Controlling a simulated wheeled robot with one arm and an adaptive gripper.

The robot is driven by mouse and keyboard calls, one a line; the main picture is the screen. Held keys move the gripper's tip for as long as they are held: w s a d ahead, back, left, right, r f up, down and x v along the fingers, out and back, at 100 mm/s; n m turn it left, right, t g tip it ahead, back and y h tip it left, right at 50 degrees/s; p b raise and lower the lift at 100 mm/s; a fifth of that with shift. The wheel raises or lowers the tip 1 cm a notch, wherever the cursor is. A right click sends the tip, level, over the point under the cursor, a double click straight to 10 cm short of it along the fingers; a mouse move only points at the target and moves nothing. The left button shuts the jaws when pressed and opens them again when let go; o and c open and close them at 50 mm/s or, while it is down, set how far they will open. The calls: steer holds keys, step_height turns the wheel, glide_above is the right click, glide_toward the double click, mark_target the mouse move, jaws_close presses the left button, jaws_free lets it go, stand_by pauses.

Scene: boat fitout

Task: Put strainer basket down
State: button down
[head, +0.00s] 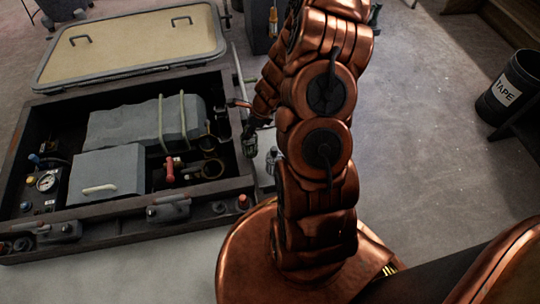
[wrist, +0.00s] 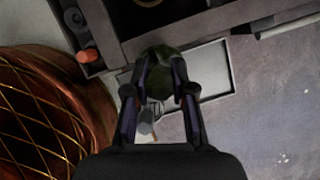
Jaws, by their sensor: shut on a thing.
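The strainer basket (head: 250,145) is a small dark green, round-looking thing in the head view, right of the open engine box. In the wrist view the basket (wrist: 165,62) lies between the fingertips of my gripper (wrist: 165,88). My gripper (head: 254,126) is shut on it. In the wrist view it is over or at the far part of a pale, rimmed tray (wrist: 214,72); I cannot tell whether it touches the tray. The fingers hide part of the basket.
A small grey bottle-like thing (head: 272,160) stands close to the basket. The open engine box (head: 130,212) holds grey covers, a gauge (head: 47,182) and a red-handled valve (head: 170,170). An orange-topped knob (wrist: 88,55) is at its near corner.

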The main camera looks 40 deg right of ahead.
mark_target(251, 144)
steer(key=shift+m, duration=0.4)
steer(key=s, duration=0.1)
steer(key=s+a+f, duration=0.1)
steer(key=s+a, duration=0.1)
steer(key=shift+s+f, duration=0.35)
steer(key=shift+f, duration=0.05)
steer(key=shift+s+f, duration=0.15)
steer(key=shift+s, duration=0.05)
steer(key=w+d+f+b, duration=0.2)
steer(key=w+d+b, duration=0.1)
steer(key=d, duration=0.3)
steer(key=w+d+f+b, duration=0.3)
steer(key=w+d, duration=0.2)
steer(key=d, duration=0.2)
steer(key=shift+w, duration=0.3)
steer(key=c, duration=1)
jaws_free()
